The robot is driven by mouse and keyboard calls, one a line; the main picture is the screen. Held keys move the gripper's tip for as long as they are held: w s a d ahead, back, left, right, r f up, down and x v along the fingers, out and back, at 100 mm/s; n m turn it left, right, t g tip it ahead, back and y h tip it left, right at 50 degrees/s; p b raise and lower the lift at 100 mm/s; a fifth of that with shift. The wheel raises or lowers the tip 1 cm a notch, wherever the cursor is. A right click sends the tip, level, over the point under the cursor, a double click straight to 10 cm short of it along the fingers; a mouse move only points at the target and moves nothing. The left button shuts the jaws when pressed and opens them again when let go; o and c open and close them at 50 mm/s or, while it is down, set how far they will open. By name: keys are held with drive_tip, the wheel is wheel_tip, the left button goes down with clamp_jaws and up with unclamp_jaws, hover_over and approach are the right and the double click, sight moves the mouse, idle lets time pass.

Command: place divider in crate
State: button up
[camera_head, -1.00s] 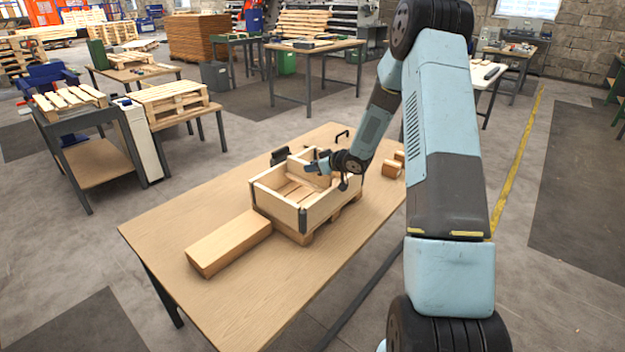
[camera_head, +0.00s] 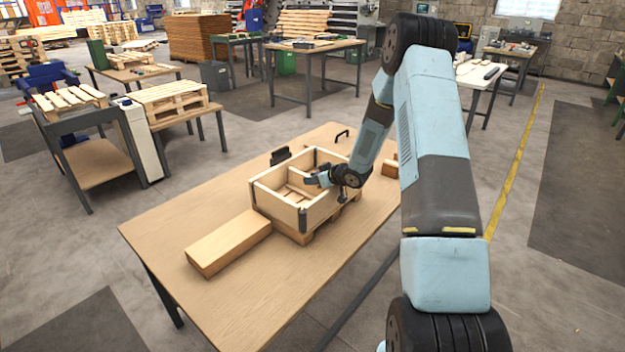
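The crate (camera_head: 275,207) is an open box of light wood with dark corner brackets. It stands on a small pallet (camera_head: 302,237) on the wooden table. My gripper (camera_head: 311,180) is at the right part of the crate's opening, reaching in from the right over its wall. Its fingertips are small and dark here, and I cannot tell whether they are open or shut. Pale wooden strips (camera_head: 297,190) show inside the crate, left of and below my gripper. I cannot tell whether one of them is the divider, or whether my gripper touches it. The crate's floor is partly hidden.
A long wooden block (camera_head: 228,243) lies on the table (camera_head: 285,290) left of the crate. A small wooden block (camera_head: 390,167) lies right of my forearm, partly hidden. A black bracket (camera_head: 280,156) and a black handle (camera_head: 342,135) are behind the crate. The table's front is clear.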

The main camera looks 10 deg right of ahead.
drive_tip(key=shift+o, duration=1.2)
drive_tip(key=shift+r, duration=0.1)
drive_tip(key=v, duration=1.1)
drive_tip(key=shift+s+d+r, duration=0.1)
drive_tip(key=shift+s+d, duration=0.05)
drive_tip(key=shift+s, duration=0.15)
drive_tip(key=shift+d+r, duration=0.1)
drive_tip(key=shift+r, duration=0.1)
drive_tip(key=s+d+r+m+h, duration=0.15)
drive_tip(key=s+r+h, duration=0.35)
drive_tip(key=r, duration=0.6)
drive_tip(key=s+d+r+m+h, duration=0.1)
drive_tip(key=s+r+m+h, duration=0.4)
drive_tip(key=r, duration=0.6)
drive_tip(key=s+a+r+g+y, duration=0.1)
drive_tip(key=s+a+r, duration=0.1)
drive_tip(key=s, duration=0.8)
drive_tip(key=s+a+r+g+y, duration=0.1)
drive_tip(key=s+a+r, duration=0.2)
drive_tip(key=s, duration=0.7)
drive_tip(key=s+a+r+g, duration=0.2)
drive_tip(key=s+a, duration=0.2)
drive_tip(key=s, duration=0.6)
drive_tip(key=shift+s+r+m+y, duration=0.2)
drive_tip(key=shift+s+m+y, duration=0.1)
drive_tip(key=shift+m+y, duration=0.1)
